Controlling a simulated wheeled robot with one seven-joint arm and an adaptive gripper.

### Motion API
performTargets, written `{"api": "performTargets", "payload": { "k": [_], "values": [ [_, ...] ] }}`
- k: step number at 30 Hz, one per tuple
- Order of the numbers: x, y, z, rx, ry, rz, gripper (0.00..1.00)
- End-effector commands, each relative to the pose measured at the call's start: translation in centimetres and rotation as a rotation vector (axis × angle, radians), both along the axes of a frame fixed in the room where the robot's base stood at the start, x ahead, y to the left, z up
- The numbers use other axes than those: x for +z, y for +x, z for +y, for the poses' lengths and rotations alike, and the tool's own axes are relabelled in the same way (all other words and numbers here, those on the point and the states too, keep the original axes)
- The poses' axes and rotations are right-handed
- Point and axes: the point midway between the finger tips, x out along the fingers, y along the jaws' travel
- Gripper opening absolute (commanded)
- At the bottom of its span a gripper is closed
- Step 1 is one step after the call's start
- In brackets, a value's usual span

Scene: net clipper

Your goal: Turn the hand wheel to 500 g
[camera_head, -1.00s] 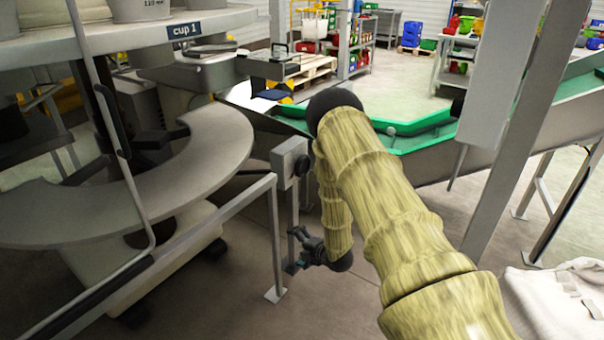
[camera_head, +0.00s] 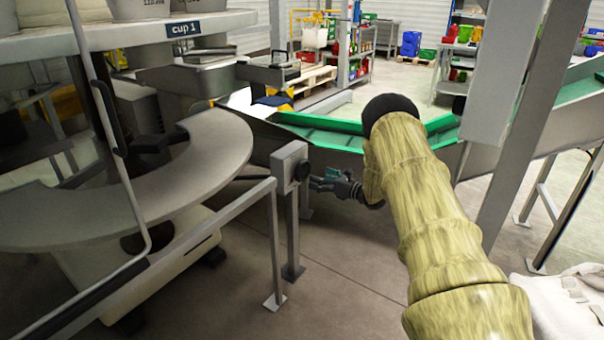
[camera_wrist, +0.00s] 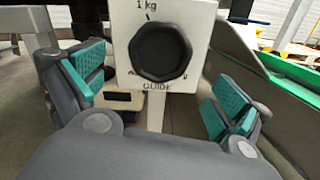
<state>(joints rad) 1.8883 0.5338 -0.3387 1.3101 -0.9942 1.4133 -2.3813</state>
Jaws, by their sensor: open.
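The hand wheel (camera_wrist: 160,52) is a dark, many-sided knob on a pale box (camera_wrist: 197,18). In the wrist view "1 kg" is printed above it beside a short mark, and "GUIDE" below; other print at its lower edge is mostly hidden. The wheel also shows in the head view (camera_head: 302,171), side-on, on the grey box (camera_head: 285,163) atop a post. My gripper (camera_head: 318,181) is just right of the wheel, pointing left at it. In the wrist view my gripper (camera_wrist: 158,92) is open, its teal pads wide on either side below the wheel, apart from it.
A metal rail (camera_head: 235,203) runs left of the post. A curved grey shelf (camera_head: 205,180) and the cup 1 table (camera_head: 225,19) stand at left. A green conveyor (camera_head: 345,141) lies behind my arm. The floor below my gripper is clear.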

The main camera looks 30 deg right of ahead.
Motion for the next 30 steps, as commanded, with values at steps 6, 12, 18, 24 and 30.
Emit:
{"api": "performTargets", "payload": {
  "k": [6, 12, 18, 24, 30],
  "values": [
    [-0.2, 3.4, 1.5, 0.001, 0.000, 0.000, 1.00],
    [-0.1, 6.1, 2.6, 0.001, 0.001, 0.000, 1.00],
    [-0.1, 7.5, 3.2, 0.000, 0.001, 0.002, 1.00],
    [-0.1, 7.9, 3.4, -0.001, 0.002, 0.002, 1.00],
    [-0.1, 7.8, 3.3, -0.001, 0.002, 0.002, 0.95]
  ]
}}
